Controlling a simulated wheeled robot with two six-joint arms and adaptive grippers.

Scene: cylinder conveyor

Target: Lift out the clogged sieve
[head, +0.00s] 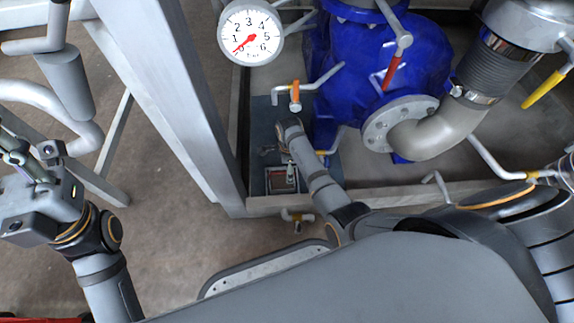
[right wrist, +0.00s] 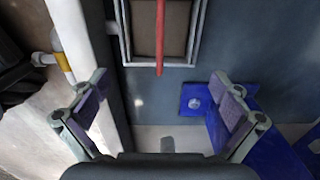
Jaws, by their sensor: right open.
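The sieve shows in the right wrist view as a brown square inside a pale frame (right wrist: 196,38), cut off by the top edge. Its red bar-like handle (right wrist: 160,40) points down the picture. My right gripper (right wrist: 160,92) is open and empty, its fingers on either side of the handle's line, with the handle's end between the fingertips in the picture. Whether they are level with it I cannot tell. In the head view the sieve opening (head: 282,181) lies beside my right wrist, which mostly hides the gripper. My left gripper (head: 27,165) is at the far left, away from the sieve; its opening is unclear.
A blue pump housing (head: 345,85) stands right of the opening, with a pipe elbow (head: 428,135) and several levers. A pressure gauge (head: 250,36) sits above. A grey frame post (head: 165,85) is close on the left. The brown floor (head: 170,240) is clear.

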